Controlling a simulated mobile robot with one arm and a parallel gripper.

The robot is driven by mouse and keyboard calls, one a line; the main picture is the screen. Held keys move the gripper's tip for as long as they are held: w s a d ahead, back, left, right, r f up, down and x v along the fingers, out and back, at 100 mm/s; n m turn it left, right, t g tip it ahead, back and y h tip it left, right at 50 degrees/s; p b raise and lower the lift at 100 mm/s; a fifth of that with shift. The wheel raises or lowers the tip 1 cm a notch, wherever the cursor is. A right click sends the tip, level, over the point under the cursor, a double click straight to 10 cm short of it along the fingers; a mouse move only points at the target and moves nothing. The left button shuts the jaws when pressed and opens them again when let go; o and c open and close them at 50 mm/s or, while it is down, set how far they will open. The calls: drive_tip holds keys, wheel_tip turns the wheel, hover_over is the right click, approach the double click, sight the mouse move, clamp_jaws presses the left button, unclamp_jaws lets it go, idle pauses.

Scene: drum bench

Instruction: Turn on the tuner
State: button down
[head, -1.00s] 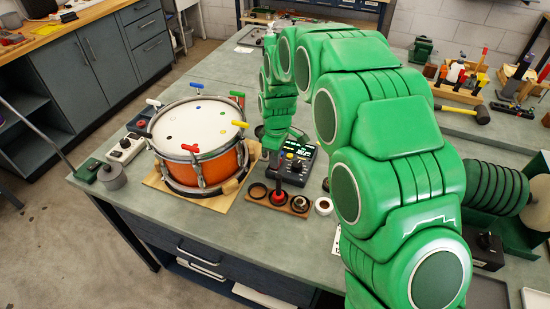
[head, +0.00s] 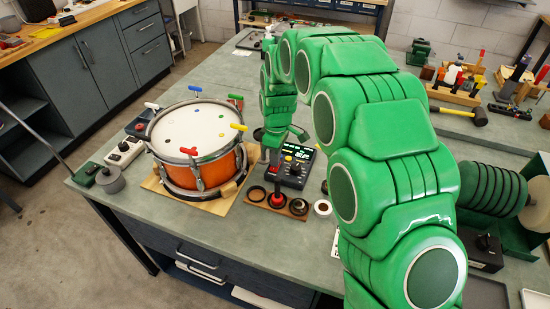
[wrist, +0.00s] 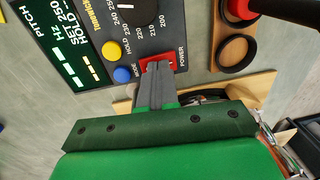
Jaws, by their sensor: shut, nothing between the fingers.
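The tuner (head: 296,167) is a dark box on the bench, to the right of the orange drum. In the head view my arm hides part of the tuner.
My arm covers the bench's middle.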

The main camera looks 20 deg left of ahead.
sight(273, 169)
wheel_tip(273, 169, up, 14)
drive_tip(key=s, duration=0.1)
drive_tip(key=shift+s, duration=0.35)
idle(0.5)
